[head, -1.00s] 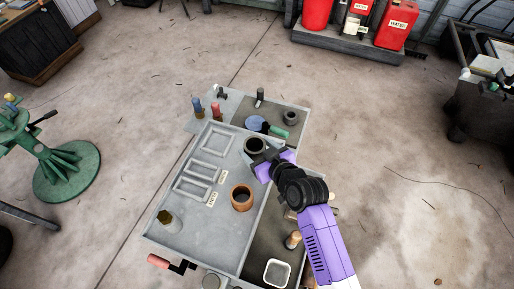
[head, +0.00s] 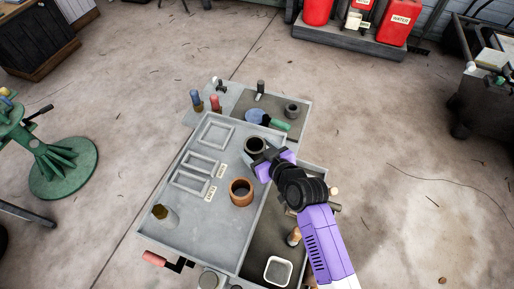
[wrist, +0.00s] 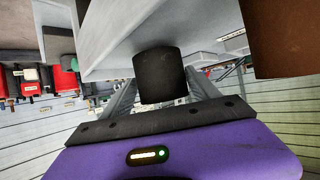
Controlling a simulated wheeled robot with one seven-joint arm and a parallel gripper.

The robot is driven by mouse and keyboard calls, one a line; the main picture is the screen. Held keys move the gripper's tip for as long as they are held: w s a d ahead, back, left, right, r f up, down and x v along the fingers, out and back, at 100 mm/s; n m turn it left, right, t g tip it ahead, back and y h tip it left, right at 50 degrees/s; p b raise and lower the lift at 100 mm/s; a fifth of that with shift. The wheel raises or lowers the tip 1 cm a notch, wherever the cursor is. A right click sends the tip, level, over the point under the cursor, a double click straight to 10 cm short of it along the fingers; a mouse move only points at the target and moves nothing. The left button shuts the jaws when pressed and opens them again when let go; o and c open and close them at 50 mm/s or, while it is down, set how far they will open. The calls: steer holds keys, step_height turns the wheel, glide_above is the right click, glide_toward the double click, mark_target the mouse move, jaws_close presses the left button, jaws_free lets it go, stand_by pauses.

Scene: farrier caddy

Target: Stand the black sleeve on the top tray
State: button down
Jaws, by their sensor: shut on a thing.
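The black sleeve (head: 254,146) is upright at the far right part of the grey top tray (head: 225,240), its open mouth facing up. My gripper (head: 267,157) reaches in from the right and is shut on the sleeve. The wrist view also shows the sleeve (wrist: 160,75) between my two fingers (wrist: 162,98), with the tray (wrist: 115,55) right against its end. I cannot tell whether the sleeve rests on the tray or hangs just above it.
A brown ring (head: 240,191) stands close by on the top tray. Lower trays hold a dark ring (head: 292,110), a green-handled tool (head: 276,124) and a white dish (head: 278,270).

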steer(key=shift+f+b, duration=0.35)
steer(key=shift+f, duration=0.05)
steer(key=shift+c, duration=0.6)
jaws_free()
steer(key=shift+v, duration=3.9)
steer(key=shift+p+v, duration=0.9)
steer(key=shift+v, duration=1.35)
